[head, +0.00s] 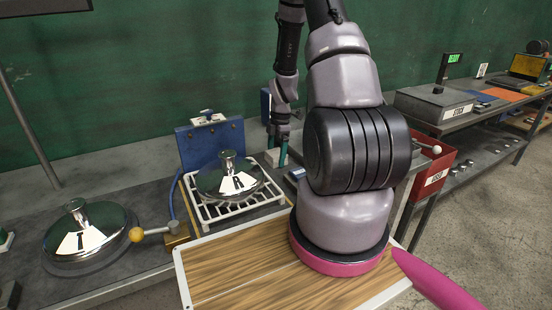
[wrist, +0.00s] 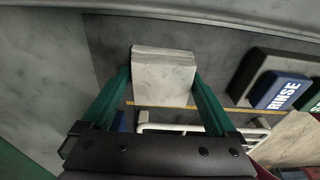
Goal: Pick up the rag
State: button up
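The rag, a pale grey-white folded pad (wrist: 163,78), lies on the dark grey surface in the wrist view. My gripper (wrist: 161,76) has its two green fingers spread wide, one on each side of the rag. The fingertips are level with the rag's sides and very near them; I cannot tell whether they touch it. In the head view my gripper (head: 278,146) points down behind the white rack, and a small pale part of the rag (head: 272,157) shows beside it. My arm hides much of that area.
A shiny lid marked R (head: 230,180) sits on a white rack (head: 207,214). Another lid marked T (head: 86,238) lies left, beside a yellow-knobbed lever (head: 137,235). A wooden board (head: 235,270) is in front. A RINSE block (wrist: 285,92) stands right in the wrist view.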

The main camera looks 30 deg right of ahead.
aim_at(276, 153)
jog(key=shift+c, duration=0.4)
notch_tip(276, 153, up, 10)
jog(key=shift+r, duration=0.1)
